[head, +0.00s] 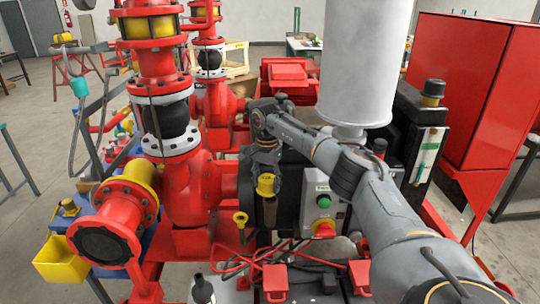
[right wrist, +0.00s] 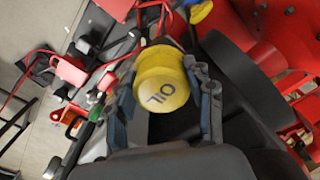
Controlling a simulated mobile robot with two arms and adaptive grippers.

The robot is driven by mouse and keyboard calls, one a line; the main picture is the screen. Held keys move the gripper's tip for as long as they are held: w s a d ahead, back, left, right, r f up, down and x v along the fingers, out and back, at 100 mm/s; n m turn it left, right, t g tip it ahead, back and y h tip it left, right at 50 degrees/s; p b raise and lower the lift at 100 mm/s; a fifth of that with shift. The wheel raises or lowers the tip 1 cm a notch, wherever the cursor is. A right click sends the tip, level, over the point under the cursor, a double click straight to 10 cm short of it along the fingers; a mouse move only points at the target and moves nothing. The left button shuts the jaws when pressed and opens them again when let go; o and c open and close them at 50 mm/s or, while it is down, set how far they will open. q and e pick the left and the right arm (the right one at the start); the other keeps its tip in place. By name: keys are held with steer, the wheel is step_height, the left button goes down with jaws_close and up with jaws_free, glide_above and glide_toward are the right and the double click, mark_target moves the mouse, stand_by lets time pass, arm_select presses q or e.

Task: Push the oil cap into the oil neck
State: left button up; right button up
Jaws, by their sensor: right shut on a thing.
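The oil cap (head: 266,187) is a yellow round cap held below my right gripper (head: 266,170). In the right wrist view the cap (right wrist: 162,82) shows dark "OIL" lettering, and the fingers of my right gripper (right wrist: 165,100) are shut on its two sides. In the head view the cap hangs in front of the dark pump drive housing, left of the control box. I cannot make out the oil neck for certain. A small yellow fitting (head: 240,219) stands upright to the lower left of the cap, apart from it. My left gripper is not in view.
A grey control box (head: 323,203) with a green button and a red-yellow knob is close on the right. The red pump casing (head: 190,190) stands on the left. Red cables (head: 240,262) and red padlock-like blocks (head: 276,278) lie in front. A yellow bin (head: 62,260) is at far left.

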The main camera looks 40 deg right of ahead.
mark_target(269, 191)
steer(key=shift+d+r, duration=0.55)
steer(key=shift+d+m+p, duration=0.2)
steer(key=shift+m+p, duration=0.1)
steer(key=shift+p, duration=0.05)
steer(key=shift+d+f, duration=0.1)
steer(key=shift+f+b, duration=0.95)
steer(key=shift+f, duration=0.1)
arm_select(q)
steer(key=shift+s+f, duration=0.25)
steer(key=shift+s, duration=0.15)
arm_select(e)
steer(key=shift+a+r, duration=0.1)
steer(key=shift+a, duration=0.15)
steer(key=shift+w, duration=0.1)
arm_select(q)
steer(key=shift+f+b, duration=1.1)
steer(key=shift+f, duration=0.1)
arm_select(e)
steer(key=shift+f, duration=1.75)
